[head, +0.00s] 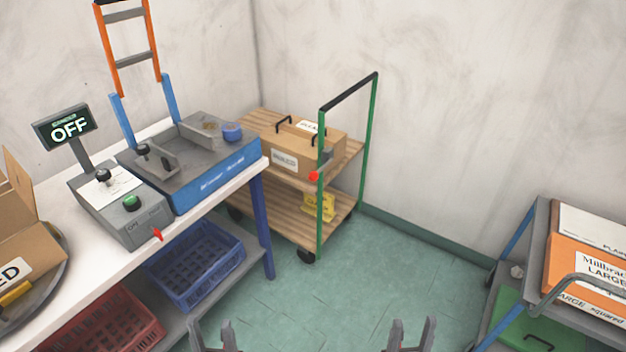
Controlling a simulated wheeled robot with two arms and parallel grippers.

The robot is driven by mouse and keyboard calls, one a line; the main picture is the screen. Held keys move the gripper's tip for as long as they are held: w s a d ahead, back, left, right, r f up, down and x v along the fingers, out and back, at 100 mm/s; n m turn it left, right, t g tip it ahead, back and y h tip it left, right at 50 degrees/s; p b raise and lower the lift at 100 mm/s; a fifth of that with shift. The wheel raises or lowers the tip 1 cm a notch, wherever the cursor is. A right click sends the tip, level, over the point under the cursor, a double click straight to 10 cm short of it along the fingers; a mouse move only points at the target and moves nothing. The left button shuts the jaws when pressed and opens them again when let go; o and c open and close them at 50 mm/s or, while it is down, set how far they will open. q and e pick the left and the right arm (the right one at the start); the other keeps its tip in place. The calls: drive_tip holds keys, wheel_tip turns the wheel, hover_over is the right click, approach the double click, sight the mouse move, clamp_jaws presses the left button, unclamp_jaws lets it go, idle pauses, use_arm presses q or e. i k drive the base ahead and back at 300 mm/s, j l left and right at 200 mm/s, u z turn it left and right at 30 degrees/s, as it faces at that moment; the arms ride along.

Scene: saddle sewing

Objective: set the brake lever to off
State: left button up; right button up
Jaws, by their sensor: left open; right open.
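No part is labelled as a brake lever. A small red knob (314,176) sits on the near upright of the green handle of the wooden trolley (290,223). A red switch (157,235) sticks out of the front of the grey control box (130,212) on the workbench. I cannot tell for sure which of these is the brake lever, or its setting. My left gripper (212,332) and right gripper (413,330) are at the bottom edge, both open and empty, over the floor and apart from the trolley and bench.
A display reading OFF (66,128) stands above the control box. The white workbench (235,180) fills the left, with a blue crate (195,262) below. The trolley carries a carton (284,158). Another cart (540,235) stands at right. The green floor (400,270) between is clear.

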sight(313, 176)
drive_tip(key=i+j, duration=0.4)
drive_tip(key=j, duration=0.15)
drive_tip(key=i+j, duration=0.4)
drive_tip(key=j, duration=0.15)
